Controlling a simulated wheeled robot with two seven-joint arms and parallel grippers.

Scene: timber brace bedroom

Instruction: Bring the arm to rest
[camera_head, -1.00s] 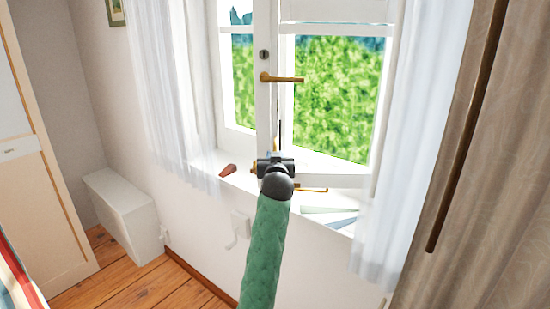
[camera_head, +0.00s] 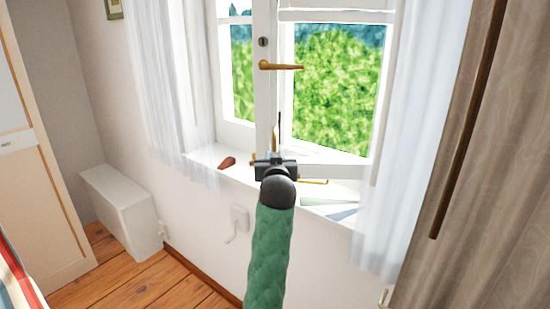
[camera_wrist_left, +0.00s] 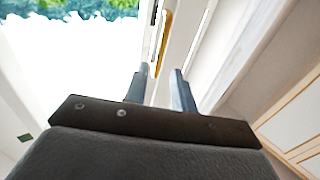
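My left arm, in a green sleeve, rises from the bottom of the head view. Its dark left gripper (camera_head: 276,160) is in front of the window's middle post, just above the sill. In the left wrist view the two fingers (camera_wrist_left: 160,82) stand apart with nothing held between them. A brass piece of the window (camera_wrist_left: 163,42) shows beyond the fingertips, and I see no contact. The upper brass window handle (camera_head: 281,66) is above the gripper. Another brass piece (camera_head: 312,181) is just right of it. My right gripper is not in view.
The window (camera_head: 340,165) has its right part standing inward over the sill (camera_head: 240,174). A dark red item (camera_head: 227,162) and flat papers (camera_head: 330,208) lie on the sill. A white box (camera_head: 120,205) stands at lower left.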

